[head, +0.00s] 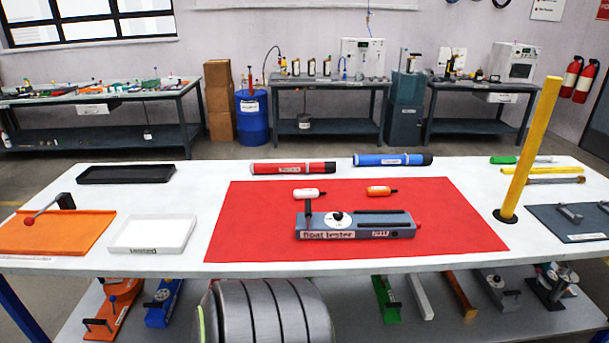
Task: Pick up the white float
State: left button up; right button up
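The white float (314,195), with a red label and dark tip, lies on its side on the red mat (250,230). It is just behind the left part of the grey float tester (375,232). An orange float (380,191) lies to its right on the same mat. The float tester has an upright lever at its left and a round white dial. Neither of my grippers shows in the head view.
A red tube (293,168) and a blue tube (390,160) lie behind the mat. A white tray marked "tested" (150,246), a black tray (125,175) and an orange board (70,238) are left. A yellow post (533,145) stands at right.

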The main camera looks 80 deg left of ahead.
aim_at(301, 193)
jog(key=u, duration=2.15)
